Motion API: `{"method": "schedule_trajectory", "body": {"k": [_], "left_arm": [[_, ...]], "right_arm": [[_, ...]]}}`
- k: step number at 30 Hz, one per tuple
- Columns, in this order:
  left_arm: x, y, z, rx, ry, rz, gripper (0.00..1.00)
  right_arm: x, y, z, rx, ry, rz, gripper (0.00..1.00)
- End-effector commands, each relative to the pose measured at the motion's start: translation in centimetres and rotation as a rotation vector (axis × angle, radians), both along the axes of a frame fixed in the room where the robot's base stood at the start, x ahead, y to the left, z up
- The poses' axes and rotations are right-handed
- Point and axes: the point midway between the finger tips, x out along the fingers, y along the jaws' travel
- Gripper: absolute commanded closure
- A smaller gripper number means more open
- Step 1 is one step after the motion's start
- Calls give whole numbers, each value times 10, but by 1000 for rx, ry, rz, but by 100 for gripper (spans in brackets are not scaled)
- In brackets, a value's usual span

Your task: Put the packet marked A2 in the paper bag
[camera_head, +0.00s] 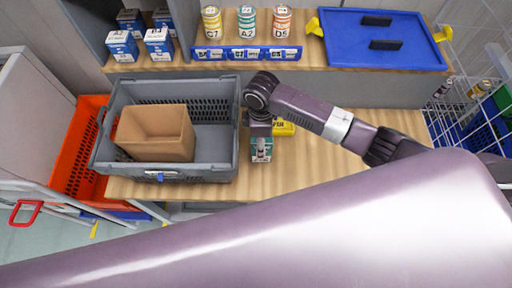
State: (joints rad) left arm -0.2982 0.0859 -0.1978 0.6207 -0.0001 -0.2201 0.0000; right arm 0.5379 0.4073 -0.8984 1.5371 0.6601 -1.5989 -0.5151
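A blue-and-white carton whose mark looks like A2 (122,46) stands at the left end of the back shelf. An open brown container (158,146), which looks like the paper bag, sits in the grey crate (200,169); its inside looks empty. My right gripper (260,130) points down right of the crate, directly over a small white-and-green packet (262,157) on the table. The packet's mark is unreadable, and its upper part is hidden by the gripper. The fingers are too hidden to show whether they grip it. My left gripper is not in view.
Another carton marked B4 (158,44) and cans marked C7 (212,22), A2 (247,22) and D5 (282,22) stand on the shelf. A yellow object (284,128) lies beside my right gripper. A blue lidded tote (350,38) sits back right.

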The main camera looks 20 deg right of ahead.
Motion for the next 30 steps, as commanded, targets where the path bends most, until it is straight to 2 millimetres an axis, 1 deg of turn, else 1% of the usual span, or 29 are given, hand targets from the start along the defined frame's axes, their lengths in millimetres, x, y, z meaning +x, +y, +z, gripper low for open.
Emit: {"method": "schedule_trajectory", "body": {"k": [1,3,5,8,9,12,16,22,30], "left_arm": [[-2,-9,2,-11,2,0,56],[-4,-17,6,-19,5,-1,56],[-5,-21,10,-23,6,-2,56],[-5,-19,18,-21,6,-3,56],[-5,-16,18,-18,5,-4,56],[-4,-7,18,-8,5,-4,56],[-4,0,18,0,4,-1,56],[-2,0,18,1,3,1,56],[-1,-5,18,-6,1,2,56]], "right_arm": [[-1,0,-5,1,2,0,48],[-2,0,-12,1,3,-2,48],[-4,-2,-19,0,3,-2,48],[-6,-5,-34,-1,3,-2,48],[-6,-4,-41,0,2,-2,48],[-6,-4,-53,1,2,-2,48],[-5,-4,-59,1,0,-1,48],[-5,-5,-60,1,-1,-1,48],[-5,-5,-59,1,-1,-2,78]]}}
